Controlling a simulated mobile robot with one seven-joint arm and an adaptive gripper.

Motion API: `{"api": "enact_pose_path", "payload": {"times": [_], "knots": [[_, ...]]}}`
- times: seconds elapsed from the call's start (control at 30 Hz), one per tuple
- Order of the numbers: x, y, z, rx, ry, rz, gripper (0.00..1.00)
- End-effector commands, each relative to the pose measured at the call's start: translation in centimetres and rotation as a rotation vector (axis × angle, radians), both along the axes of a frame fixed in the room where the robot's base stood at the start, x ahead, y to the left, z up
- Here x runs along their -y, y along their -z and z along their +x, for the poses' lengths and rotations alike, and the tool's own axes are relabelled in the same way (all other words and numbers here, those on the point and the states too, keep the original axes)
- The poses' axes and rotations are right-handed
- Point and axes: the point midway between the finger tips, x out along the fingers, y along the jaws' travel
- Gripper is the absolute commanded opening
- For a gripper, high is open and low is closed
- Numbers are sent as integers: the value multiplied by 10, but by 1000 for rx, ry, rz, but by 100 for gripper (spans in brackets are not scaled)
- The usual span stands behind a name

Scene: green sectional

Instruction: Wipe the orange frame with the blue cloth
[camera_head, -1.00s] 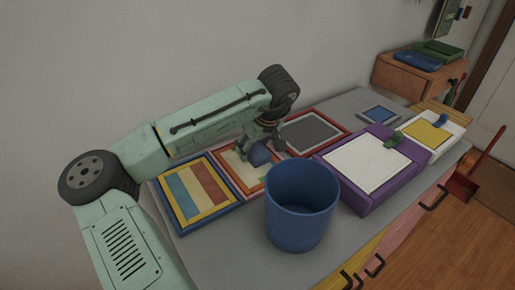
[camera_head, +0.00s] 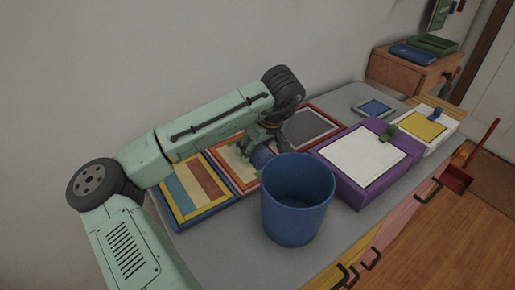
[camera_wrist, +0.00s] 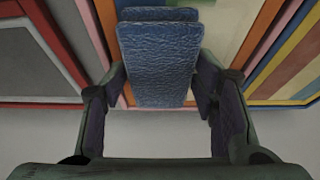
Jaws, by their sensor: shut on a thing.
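The blue cloth (camera_wrist: 158,58) is a folded, textured pad. My gripper (camera_wrist: 160,88) is shut on it, with one finger on each side. In the head view my gripper (camera_head: 270,143) points down over the right part of the orange frame (camera_head: 247,188), with the cloth (camera_head: 262,156) at its tips. The orange frame lies flat with a pale picture inside, partly hidden by my arm and the cloth. In the wrist view the frame's orange edge (camera_wrist: 257,38) runs right of the cloth. I cannot tell whether the cloth touches the frame.
A blue bucket (camera_head: 297,205) stands close in front of my gripper. A striped yellow frame (camera_head: 182,217) lies left, a red frame (camera_head: 335,124) right. A purple box (camera_head: 352,190) and a white box (camera_head: 440,127) stand further right. The grey tabletop (camera_head: 225,240) is clear in front.

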Motion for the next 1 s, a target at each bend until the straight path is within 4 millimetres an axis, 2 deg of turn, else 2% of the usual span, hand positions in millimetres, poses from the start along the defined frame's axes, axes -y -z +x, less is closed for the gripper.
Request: {"api": "enact_pose_path", "payload": {"times": [0.3, 0.5, 1.0], "knots": [[-14, 3, 21, -2, -2, -1, 26], [-18, 4, 26, -2, -1, 1, 26], [4, 3, -6, -8, 5, -1, 26]]}}
